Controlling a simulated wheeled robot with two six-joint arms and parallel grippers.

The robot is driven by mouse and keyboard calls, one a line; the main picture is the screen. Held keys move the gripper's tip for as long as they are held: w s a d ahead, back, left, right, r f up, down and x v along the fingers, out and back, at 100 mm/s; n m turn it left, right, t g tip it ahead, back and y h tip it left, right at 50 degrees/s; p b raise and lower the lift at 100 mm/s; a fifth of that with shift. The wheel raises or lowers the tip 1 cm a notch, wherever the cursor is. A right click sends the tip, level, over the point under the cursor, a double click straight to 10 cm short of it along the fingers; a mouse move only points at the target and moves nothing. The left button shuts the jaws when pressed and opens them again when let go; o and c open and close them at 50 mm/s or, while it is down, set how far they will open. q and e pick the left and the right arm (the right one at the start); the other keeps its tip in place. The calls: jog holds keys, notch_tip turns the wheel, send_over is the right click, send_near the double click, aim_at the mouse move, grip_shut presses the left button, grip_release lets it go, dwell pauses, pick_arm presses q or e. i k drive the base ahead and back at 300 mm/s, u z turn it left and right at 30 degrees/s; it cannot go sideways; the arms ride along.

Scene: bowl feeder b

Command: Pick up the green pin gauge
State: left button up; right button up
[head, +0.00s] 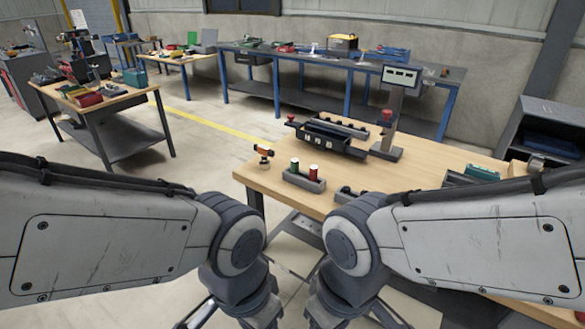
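A small green cylinder, which looks like the green pin gauge (295,163), stands upright in a grey block (290,179) near the left front of the wooden workbench (415,180). A red-topped cylinder (314,171) stands beside it in the same block. Both my arms come in from the sides and bend downward at the bottom middle, in front of the bench. My grippers are below the picture edge, so their fingers do not show.
An orange-and-black tool (264,152) stands at the bench's left edge. A long black tray (325,138) and a post with a display box (401,76) stand behind the block. A teal-edged bin (472,175) is at right.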

aim_at(294, 163)
jog(key=z, duration=0.15)
jog(key=i, duration=1.1)
jog(key=u, duration=0.75)
